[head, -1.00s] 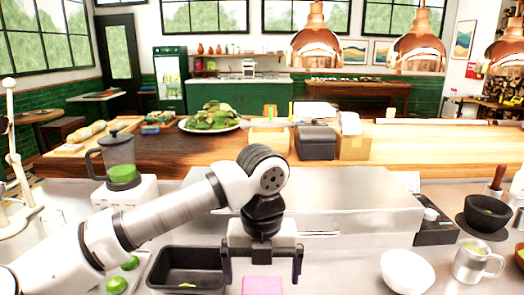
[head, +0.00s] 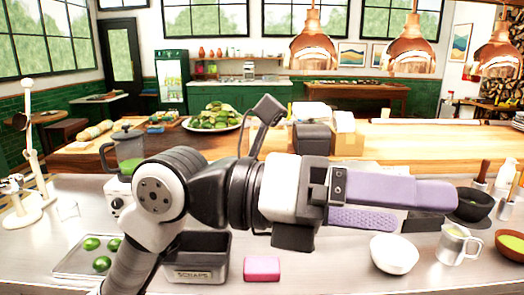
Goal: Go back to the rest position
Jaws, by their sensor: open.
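My gripper (head: 427,207) is raised over the steel counter in the head view, turned sideways with its two purple fingers pointing right. The fingers are apart, and I see nothing held between them.
A pink sponge (head: 262,268) lies beside the black scraps bin (head: 190,243). A tray with limes (head: 92,243) is at left, near a blender (head: 128,150). A white bowl (head: 394,254), metal jug (head: 455,245) and black mortar (head: 474,205) stand at right.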

